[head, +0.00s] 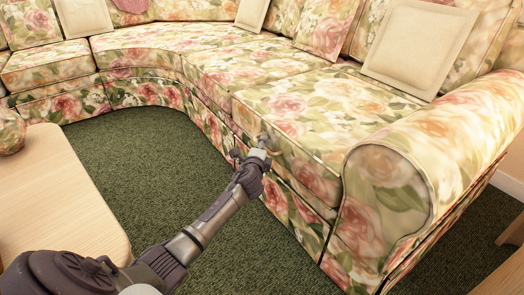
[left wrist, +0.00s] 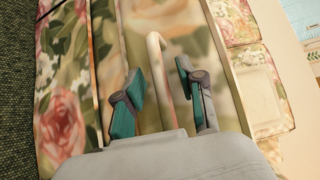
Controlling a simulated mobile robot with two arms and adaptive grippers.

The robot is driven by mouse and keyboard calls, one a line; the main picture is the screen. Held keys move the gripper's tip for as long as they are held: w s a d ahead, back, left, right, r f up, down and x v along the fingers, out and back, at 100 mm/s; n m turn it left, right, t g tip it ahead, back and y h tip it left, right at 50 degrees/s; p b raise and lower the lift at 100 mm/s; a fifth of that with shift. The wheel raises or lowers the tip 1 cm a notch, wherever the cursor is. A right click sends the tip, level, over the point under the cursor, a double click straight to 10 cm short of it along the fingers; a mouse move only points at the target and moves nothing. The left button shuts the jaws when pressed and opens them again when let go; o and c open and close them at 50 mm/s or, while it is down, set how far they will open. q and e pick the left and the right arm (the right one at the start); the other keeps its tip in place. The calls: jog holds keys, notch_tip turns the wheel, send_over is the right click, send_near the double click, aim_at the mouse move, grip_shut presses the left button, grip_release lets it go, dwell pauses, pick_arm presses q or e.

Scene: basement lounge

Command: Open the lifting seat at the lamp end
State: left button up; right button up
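A floral sofa seat (head: 310,105) is at the armrest end of the long sofa, its cushion lying flat. My left gripper (head: 262,149) is at the front edge of this seat. In the left wrist view a pale, bent handle (left wrist: 155,50) stands out from the floral front. The left gripper's teal-padded fingers (left wrist: 160,88) are apart, one on each side of the handle, with visible gaps. The handle's lower end runs down behind the gripper body and is hidden. No lamp shows. My right gripper is out of view.
A light wooden table (head: 65,195) stands at the left, with a rounded floral object (head: 10,132) on it. The rolled sofa armrest (head: 400,180) rises right of the seat. A cream pillow (head: 420,45) leans on the backrest. Green carpet (head: 130,150) lies clear between table and sofa.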

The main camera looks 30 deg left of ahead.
pick_arm(q)
jog(key=shift+w+a, duration=0.1)
jog(key=shift+w, duration=0.05)
jog(key=shift+c, duration=0.2)
grip_shut()
